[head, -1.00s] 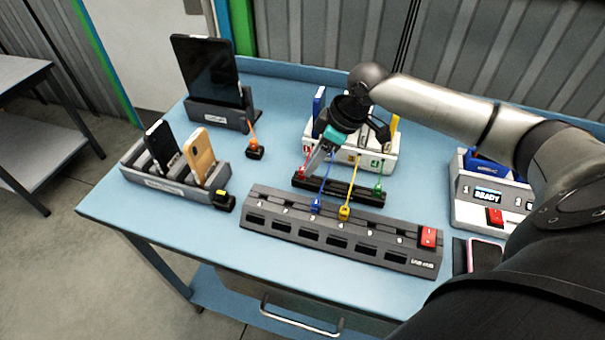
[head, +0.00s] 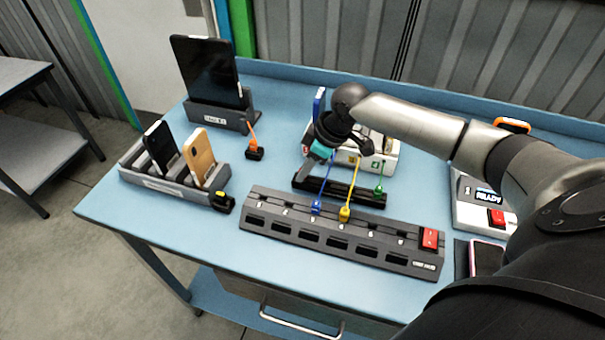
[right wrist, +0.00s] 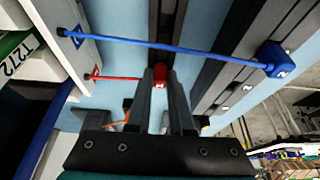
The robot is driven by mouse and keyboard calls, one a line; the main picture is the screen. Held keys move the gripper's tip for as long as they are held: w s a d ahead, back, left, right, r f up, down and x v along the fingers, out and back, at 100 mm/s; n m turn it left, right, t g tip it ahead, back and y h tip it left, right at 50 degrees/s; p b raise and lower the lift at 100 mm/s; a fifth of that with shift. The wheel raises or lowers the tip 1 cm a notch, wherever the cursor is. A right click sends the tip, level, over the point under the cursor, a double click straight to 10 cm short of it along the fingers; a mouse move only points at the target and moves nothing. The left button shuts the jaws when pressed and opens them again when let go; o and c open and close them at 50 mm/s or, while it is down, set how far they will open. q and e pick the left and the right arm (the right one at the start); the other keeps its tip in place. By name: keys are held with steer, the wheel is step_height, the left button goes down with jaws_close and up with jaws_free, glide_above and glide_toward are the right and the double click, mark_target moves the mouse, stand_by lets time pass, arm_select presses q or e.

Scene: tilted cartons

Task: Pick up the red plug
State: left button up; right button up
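The red plug (right wrist: 160,72) shows in the right wrist view between and just beyond the fingertips of my right gripper (right wrist: 162,80). A thin red cable runs left from it to a white box. In the head view my right gripper (head: 308,170) reaches down over the left end of the dark holder bar (head: 340,190) and hides the red plug there. Its two fingers stand apart, one on each side of the plug; I cannot tell whether they touch it. My left gripper is not in view.
A blue plug (head: 317,207) and a yellow plug (head: 345,214) sit at the grey socket strip (head: 280,228), close in front. A green plug (head: 378,190) stands at the bar's right end. A phone rack (head: 150,180) and a tablet stand (head: 225,115) are at left.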

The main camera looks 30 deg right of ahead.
jaws_close()
steer(key=shift+r, duration=0.1)
step_height(320, 180, up, 20)
steer(key=p, duration=0.2)
steer(key=shift+p, duration=0.4)
steer(key=shift+r+p, duration=0.65)
steer(key=shift+p, duration=0.65)
stand_by(0.7)
step_height(320, 180, up, 3)
steer(key=p, duration=0.5)
steer(key=shift+f+b, duration=2.25)
steer(key=shift+f, duration=5.7)
